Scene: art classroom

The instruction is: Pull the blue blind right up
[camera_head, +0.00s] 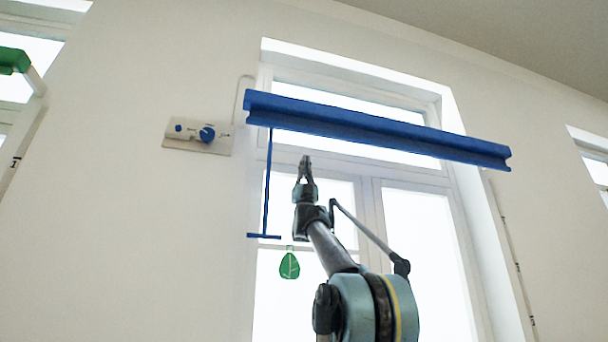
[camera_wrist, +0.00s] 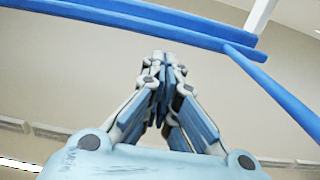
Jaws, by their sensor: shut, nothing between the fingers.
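The blue blind (camera_head: 375,131) shows as a long blue bar across the upper part of the window, with no cloth visible below it. A thin blue rod (camera_head: 267,185) hangs from its left end and ends in a short blue crossbar (camera_head: 264,236). My gripper (camera_head: 305,160) is shut and empty, pointing up below the bar and to the right of the rod in the head view. In the wrist view, my gripper (camera_wrist: 162,62) has its fingertips together below the blue bar (camera_wrist: 130,22), and the blue rod (camera_wrist: 275,90) runs down at the right, apart from the fingers.
A wall panel (camera_head: 197,135) with blue knobs is left of the window. A green-topped fitting (camera_head: 14,60) is at the far left. The wall between the panel and that fitting is bare.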

